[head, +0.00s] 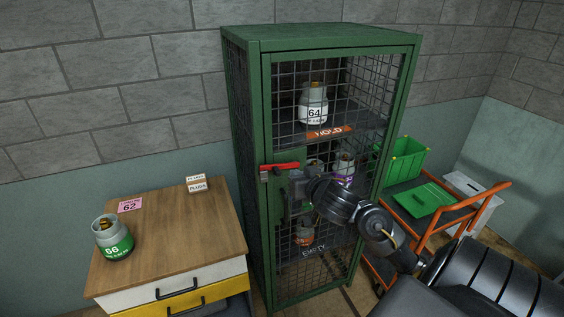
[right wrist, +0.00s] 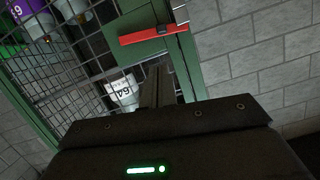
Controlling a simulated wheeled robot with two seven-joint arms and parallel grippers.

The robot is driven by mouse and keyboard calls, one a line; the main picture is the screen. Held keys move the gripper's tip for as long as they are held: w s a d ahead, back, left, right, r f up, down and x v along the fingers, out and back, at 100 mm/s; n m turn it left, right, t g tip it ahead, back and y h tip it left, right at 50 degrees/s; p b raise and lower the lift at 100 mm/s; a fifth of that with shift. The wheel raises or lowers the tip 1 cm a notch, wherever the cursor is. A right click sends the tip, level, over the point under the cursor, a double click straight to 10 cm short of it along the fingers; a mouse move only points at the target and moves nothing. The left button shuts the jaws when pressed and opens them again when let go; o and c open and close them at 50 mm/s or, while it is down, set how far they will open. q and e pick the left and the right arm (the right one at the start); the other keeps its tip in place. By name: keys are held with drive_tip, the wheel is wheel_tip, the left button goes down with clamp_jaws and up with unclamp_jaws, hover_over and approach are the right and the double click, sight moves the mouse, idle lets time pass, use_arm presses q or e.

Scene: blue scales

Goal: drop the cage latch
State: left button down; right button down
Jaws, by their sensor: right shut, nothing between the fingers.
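The green mesh cage (head: 248,130) stands in the middle of the head view with its door closed. Its red latch bar (head: 286,166) lies about level at the door's left edge. The latch also shows in the right wrist view (right wrist: 140,37), beyond my fingers. My right gripper (head: 293,184) is shut and empty, in front of the door just below the latch in the head view. Its closed fingers also show in the right wrist view (right wrist: 157,88). Whether they touch the latch or door I cannot tell. My left gripper is not in view.
Inside the cage, canister 64 (head: 314,106) stands above an orange HOLD label (head: 329,132); several others stand lower. A wooden-topped cabinet (head: 170,231) with canister 66 (head: 113,240) stands left. An orange cart (head: 445,222) with a green crate (head: 407,158) is at right.

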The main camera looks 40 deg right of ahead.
wheel_tip(320, 180, up, 3)
hover_over(282, 168)
drive_tip(key=s+a, duration=0.3)
drive_tip(key=s, duration=0.2)
wheel_tip(282, 168, down, 2)
drive_tip(key=shift+t, duration=0.3)
drive_tip(key=f, duration=0.2)
drive_tip(key=w+f, duration=0.1)
drive_tip(key=f, duration=0.1)
drive_tip(key=shift+a+f, duration=0.2)
drive_tip(key=shift+w+f, duration=0.1)
